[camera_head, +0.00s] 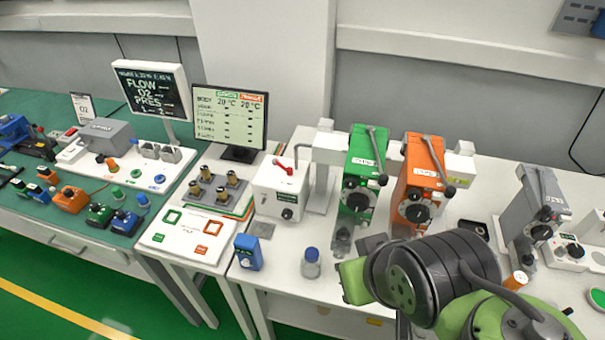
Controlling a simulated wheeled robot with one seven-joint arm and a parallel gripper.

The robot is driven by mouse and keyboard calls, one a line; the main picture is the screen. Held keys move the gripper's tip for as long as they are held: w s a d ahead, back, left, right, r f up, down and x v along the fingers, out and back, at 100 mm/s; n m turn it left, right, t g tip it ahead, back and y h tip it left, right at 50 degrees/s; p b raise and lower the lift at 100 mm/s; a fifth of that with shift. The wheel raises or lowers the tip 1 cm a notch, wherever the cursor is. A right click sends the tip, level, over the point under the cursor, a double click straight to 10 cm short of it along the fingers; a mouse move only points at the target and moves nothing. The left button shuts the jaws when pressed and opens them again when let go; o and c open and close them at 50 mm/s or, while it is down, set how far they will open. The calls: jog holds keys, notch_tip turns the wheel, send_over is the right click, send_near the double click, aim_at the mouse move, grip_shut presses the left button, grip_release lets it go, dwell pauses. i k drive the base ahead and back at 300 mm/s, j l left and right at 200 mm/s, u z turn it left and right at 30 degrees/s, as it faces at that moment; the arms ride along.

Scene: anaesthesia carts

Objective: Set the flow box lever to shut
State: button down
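A white box (268,206) with a red lever (285,167) on its top stands on the white table, left of the green vaporizer; it appears to be the flow box. The lever lies tilted across the top, its red grip toward the right. A black knob (287,213) and a small green label are on the box front. The label is too small to read. My arm reaches in from the lower right, well right of the box and apart from it. My gripper's fingers do not show.
A green vaporizer (361,170) and an orange one (415,185) stand right of the box, with a grey one (533,205) farther right. A blue device (248,252) and a blue-capped bottle (311,264) stand in front. Monitors are behind, at left.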

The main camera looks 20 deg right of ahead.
aim_at(275, 161)
jog(key=j+u, duration=0.25)
jog(key=u, duration=0.15)
jog(key=j+u, duration=0.2)
jog(key=u, duration=0.2)
jog(key=i+j+u, duration=0.15)
jog(key=u, duration=0.25)
